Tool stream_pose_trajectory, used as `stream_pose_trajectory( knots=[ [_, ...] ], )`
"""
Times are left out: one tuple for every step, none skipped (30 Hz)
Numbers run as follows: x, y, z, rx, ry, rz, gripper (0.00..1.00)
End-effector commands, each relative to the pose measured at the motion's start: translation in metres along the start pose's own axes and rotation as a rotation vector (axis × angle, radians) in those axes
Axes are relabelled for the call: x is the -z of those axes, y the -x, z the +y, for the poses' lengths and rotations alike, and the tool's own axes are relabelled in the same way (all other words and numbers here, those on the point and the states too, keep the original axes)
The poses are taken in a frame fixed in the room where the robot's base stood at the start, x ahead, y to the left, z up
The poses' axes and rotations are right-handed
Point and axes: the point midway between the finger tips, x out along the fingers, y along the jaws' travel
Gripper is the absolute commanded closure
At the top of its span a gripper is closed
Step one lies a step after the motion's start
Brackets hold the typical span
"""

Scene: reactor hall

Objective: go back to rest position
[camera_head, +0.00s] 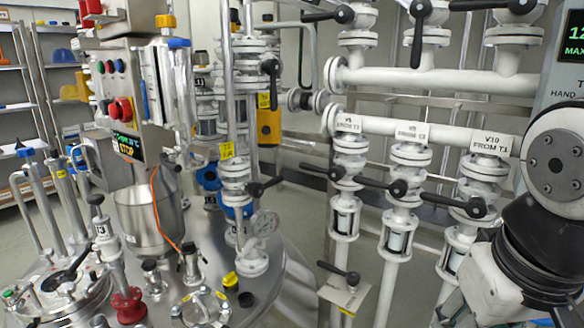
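My gripper is not in view. Part of my arm (530,235) shows at the right edge, with a round grey joint cap, a black joint and a light link below it. It hangs in front of the right end of the white pipework. The frame cuts off the rest of the arm, so its end cannot be seen.
White pipes with black-handled valves (398,188) stand close left of my arm. A steel reactor vessel (275,290) with fittings and a control box (122,95) fills the left. Shelves (15,105) stand at far left. Some grey floor (310,205) shows between.

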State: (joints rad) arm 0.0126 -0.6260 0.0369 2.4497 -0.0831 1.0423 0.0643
Motion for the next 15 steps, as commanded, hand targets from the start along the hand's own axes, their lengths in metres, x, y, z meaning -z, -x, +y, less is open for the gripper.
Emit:
stream_pose_trajectory(
  knots=[
    [-0.023, 0.001, -0.002, 0.015, -0.001, -0.044, 0.61],
    [-0.036, 0.001, -0.003, 0.023, -0.001, -0.073, 0.61],
    [-0.051, 0.001, -0.005, 0.037, -0.002, -0.108, 0.61],
    [-0.064, 0.002, -0.006, 0.046, -0.002, -0.134, 0.61],
    [-0.075, 0.002, -0.008, 0.056, 0.0, -0.159, 0.61],
    [-0.09, 0.003, -0.01, 0.07, 0.002, -0.193, 0.61],
    [-0.101, 0.004, -0.012, 0.081, 0.004, -0.217, 0.61],
    [-0.111, 0.004, -0.013, 0.091, 0.006, -0.241, 0.61],
    [-0.116, 0.009, -0.014, 0.099, 0.008, -0.256, 0.61],
    [-0.111, 0.015, -0.013, 0.096, 0.007, -0.247, 0.61],
    [-0.108, 0.02, -0.013, 0.095, 0.007, -0.242, 0.61],
    [-0.105, 0.025, -0.012, 0.095, 0.007, -0.236, 0.61],
    [-0.103, 0.029, -0.012, 0.094, 0.006, -0.23, 0.61],
    [-0.101, 0.033, -0.011, 0.094, 0.006, -0.224, 0.61],
    [-0.098, 0.038, -0.011, 0.093, 0.006, -0.217, 0.61]
  ],
)
